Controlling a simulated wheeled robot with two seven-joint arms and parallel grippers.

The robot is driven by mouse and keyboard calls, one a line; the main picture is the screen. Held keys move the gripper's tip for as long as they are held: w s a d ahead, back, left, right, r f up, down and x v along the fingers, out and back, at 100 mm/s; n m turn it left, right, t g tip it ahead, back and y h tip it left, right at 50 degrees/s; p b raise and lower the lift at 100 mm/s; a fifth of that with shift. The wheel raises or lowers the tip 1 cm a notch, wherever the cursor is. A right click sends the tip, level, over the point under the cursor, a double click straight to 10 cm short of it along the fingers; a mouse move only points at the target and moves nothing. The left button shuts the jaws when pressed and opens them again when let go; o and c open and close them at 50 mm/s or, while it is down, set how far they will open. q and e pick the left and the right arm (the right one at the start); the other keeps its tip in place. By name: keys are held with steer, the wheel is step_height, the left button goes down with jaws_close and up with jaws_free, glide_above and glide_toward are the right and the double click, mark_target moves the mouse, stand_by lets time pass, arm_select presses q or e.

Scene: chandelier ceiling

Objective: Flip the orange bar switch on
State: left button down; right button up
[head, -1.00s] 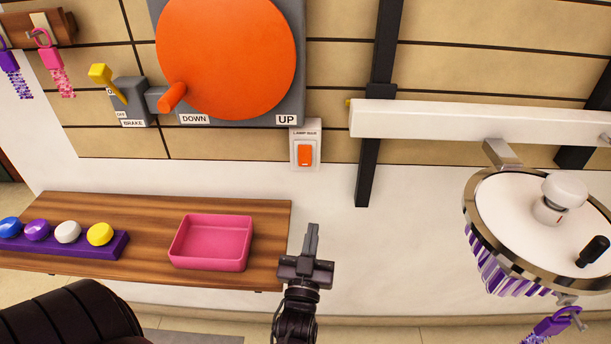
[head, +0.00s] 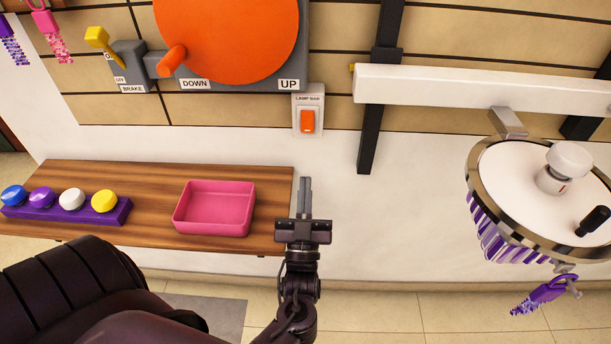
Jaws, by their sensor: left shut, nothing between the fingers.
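The orange bar switch (head: 307,121) sits in a white wall plate labelled "LAMP BAR" (head: 308,101), below the big orange disc. Whether it is on or off I cannot tell. My left gripper (head: 304,183) is below the switch, pointing up at it, apart from it. Its fingers are shut with nothing between them. My right gripper is not in view.
An orange disc (head: 225,35) with a handle and a yellow brake lever (head: 97,37) are on the wall. A wooden shelf (head: 150,180) holds a pink tray (head: 214,228) and several coloured knobs. A round lamp fixture (head: 530,185) hangs at right under a white bar (head: 470,88).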

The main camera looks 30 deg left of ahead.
arm_select(q)
steer(key=x, duration=0.3)
steer(key=f+p+x, duration=0.1)
steer(key=x, duration=0.3)
steer(key=w+p+x, duration=0.1)
steer(key=x, duration=0.2)
steer(key=shift+w+a+f, duration=0.2)
steer(key=shift+a+f, duration=0.05)
steer(key=shift+a, duration=0.1)
steer(key=shift+w+a+f+p, duration=0.15)
steer(key=shift+w+a+p, duration=0.15)
steer(key=shift+w, duration=0.1)
steer(key=b, duration=0.1)
steer(key=f+b, duration=0.1)
steer(key=b, duration=0.1)
steer(key=shift+w+a+t, duration=0.1)
steer(key=shift+w+t, duration=0.15)
steer(key=shift+t, duration=0.05)
steer(key=shift+w+r, duration=0.1)
steer(key=shift+r, duration=0.25)
steer(key=b, duration=0.2)
glide_toward(308, 126)
steer(key=shift+s+d+f, duration=0.2)
steer(key=shift+s+f, duration=0.05)
steer(key=shift+f, duration=0.35)
